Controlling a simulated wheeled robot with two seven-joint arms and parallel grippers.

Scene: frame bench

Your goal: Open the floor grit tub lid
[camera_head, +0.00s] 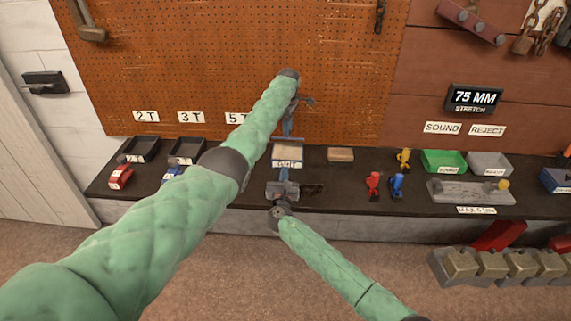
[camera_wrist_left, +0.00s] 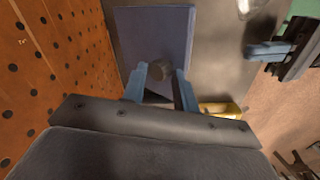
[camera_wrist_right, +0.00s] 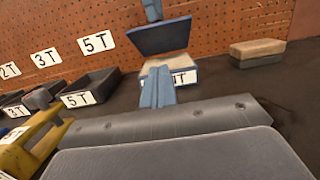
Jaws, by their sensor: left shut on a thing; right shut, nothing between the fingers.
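The grit tub (camera_head: 288,151) stands on the dark bench with pale grit showing inside and a label on its front; it also shows in the right wrist view (camera_wrist_right: 186,77), partly behind my fingers. Its blue lid (camera_wrist_right: 161,37) is off the tub and held above it, slightly tilted. My left gripper (camera_wrist_left: 161,80) is shut on the lid's dark knob (camera_wrist_left: 160,68); it is above the tub in the head view (camera_head: 288,124). My right gripper (camera_wrist_right: 157,88) is shut and empty, just in front of the tub; it also shows in the head view (camera_head: 284,176).
Black bins (camera_head: 187,149) stand left of the tub. A wooden-topped block (camera_head: 340,154) lies to its right. Red (camera_head: 373,185) and blue (camera_head: 397,186) pieces stand farther right. A yellow object (camera_wrist_right: 22,155) is left of my right gripper. The pegboard (camera_head: 200,70) rises close behind.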

